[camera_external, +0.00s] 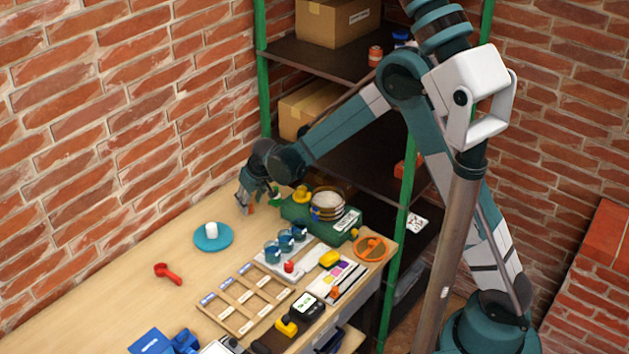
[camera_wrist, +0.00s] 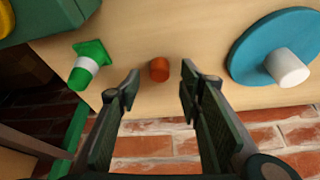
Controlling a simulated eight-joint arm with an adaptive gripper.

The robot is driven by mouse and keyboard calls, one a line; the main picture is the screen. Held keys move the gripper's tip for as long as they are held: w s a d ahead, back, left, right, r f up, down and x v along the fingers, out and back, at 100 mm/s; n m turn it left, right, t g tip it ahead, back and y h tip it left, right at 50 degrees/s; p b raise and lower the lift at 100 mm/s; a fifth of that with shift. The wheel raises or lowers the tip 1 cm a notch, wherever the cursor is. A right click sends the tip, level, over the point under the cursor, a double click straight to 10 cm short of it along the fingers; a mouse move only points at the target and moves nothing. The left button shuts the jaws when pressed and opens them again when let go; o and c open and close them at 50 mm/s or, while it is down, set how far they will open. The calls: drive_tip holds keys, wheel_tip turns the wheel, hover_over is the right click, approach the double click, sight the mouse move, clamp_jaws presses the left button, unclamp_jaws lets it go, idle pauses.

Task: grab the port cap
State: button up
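A small orange-brown cylinder (camera_wrist: 159,69), which looks like the port cap, stands on the wooden table near its edge in the wrist view. My gripper (camera_wrist: 159,84) is open, with its two fingertips apart on the left and right of the cylinder in the picture. No contact shows, and the height of the fingers above the table is hard to tell. In the external view my gripper (camera_external: 246,204) is low over the far table edge by the brick wall and largely hides the cylinder.
A blue disc (camera_wrist: 255,50) bearing a white cylinder (camera_wrist: 287,67) lies to the right. The brick wall (camera_wrist: 160,146) is close to the table edge.

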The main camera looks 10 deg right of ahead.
drive_tip(key=shift+x, duration=1.15)
drive_tip(key=c, duration=0.8)
